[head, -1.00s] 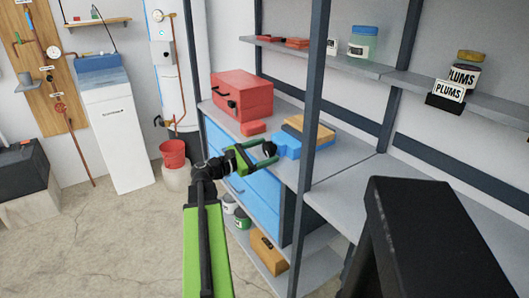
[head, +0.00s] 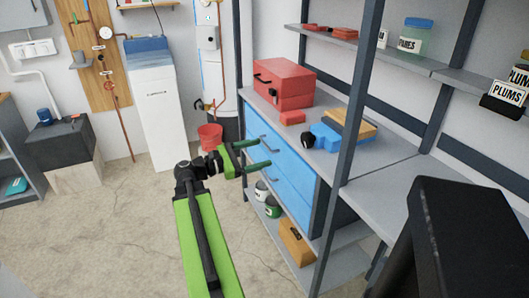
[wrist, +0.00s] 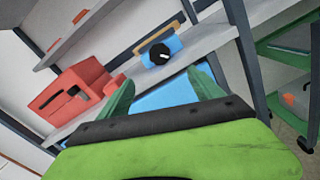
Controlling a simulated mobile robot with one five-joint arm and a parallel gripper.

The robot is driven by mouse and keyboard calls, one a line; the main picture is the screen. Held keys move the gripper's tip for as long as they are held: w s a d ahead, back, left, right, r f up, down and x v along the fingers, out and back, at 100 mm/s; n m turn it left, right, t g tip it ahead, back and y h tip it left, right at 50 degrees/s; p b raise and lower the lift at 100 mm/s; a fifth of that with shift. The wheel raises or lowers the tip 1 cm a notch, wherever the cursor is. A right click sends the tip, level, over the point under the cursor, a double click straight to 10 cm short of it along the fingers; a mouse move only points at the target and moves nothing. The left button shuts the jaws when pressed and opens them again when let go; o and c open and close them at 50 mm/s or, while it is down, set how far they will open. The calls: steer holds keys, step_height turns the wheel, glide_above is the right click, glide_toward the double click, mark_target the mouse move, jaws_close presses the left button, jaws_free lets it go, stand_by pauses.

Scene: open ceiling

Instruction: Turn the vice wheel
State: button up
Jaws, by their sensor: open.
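The blue vice (head: 328,137) sits on the grey workbench, and its black wheel (head: 307,141) faces toward me at the bench's front edge. In the wrist view the black wheel (wrist: 160,55) shows beyond the fingertips, in front of the blue vice body (wrist: 176,43). My gripper (head: 262,155) is open and empty. It is to the left of the wheel in the head view, in front of the blue drawers, and apart from the wheel. Its two green fingers (wrist: 165,88) spread to either side in the wrist view.
A red toolbox (head: 284,86) and a small red block (head: 292,118) stand on the bench left of the vice. A wooden block (head: 352,125) lies behind it. A dark shelf post (head: 352,140) rises right of the vice. Blue drawers (head: 283,175) are below.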

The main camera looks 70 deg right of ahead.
steer(key=n, duration=0.4)
glide_toward(304, 141)
steer(key=x, duration=0.9)
steer(key=shift+s+d, duration=0.1)
steer(key=shift+s, duration=0.1)
steer(key=c, duration=1.3)
steer(key=shift+m, duration=1.4)
steer(key=shift+c, duration=0.3)
